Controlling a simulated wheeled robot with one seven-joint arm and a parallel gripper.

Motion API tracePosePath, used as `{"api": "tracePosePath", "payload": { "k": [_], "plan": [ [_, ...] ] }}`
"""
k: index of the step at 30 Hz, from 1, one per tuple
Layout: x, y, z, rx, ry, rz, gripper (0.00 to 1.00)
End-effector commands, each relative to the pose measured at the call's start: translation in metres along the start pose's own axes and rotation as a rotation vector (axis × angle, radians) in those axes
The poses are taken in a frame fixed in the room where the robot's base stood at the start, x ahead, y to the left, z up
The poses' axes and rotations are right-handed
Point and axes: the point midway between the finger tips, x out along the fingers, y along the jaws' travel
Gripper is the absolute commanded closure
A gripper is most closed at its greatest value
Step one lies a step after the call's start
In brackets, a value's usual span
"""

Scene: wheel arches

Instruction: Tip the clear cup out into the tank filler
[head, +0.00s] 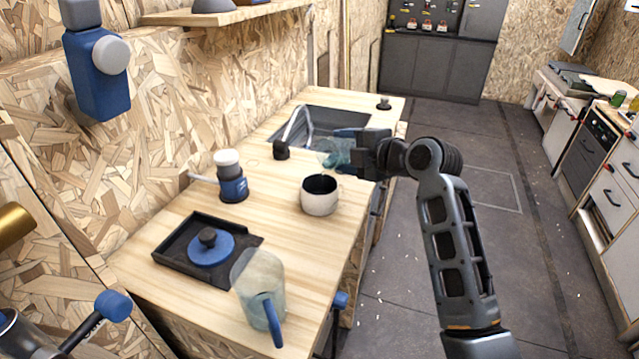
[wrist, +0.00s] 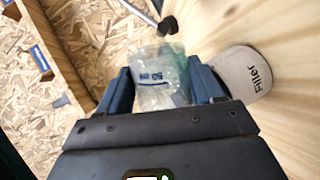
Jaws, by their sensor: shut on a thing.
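The clear cup (head: 333,151) with greenish tint is held by my gripper (head: 352,148) above the worktop, just behind the filler in the head view. In the wrist view the cup (wrist: 160,68) sits between the two blue fingers of my gripper (wrist: 163,88), which are shut on it; blue print shows on its side. The tank filler (head: 320,201) is a pale round pot with a dark open top, standing on the worktop. Its label "Filler" shows in the wrist view (wrist: 240,78), right of the cup. The cup is apart from its opening. I cannot tell the cup's contents or exact tilt.
The wooden worktop (head: 170,250) also holds a clear jug with a blue handle (head: 262,285), a black tray (head: 172,250) with a blue lid (head: 211,249), and a blue bottle with a white cap (head: 233,182). A sink (head: 335,122) with a faucet lies behind.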

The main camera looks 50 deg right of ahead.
Motion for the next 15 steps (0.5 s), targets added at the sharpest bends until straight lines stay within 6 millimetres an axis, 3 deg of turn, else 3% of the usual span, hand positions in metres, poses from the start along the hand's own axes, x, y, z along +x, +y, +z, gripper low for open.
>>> {"api": "tracePosePath", "payload": {
  "k": [15],
  "plan": [
    [-0.0019,0.0026,-0.0078,-0.107,-0.036,0.017,0.65]
  ]
}}
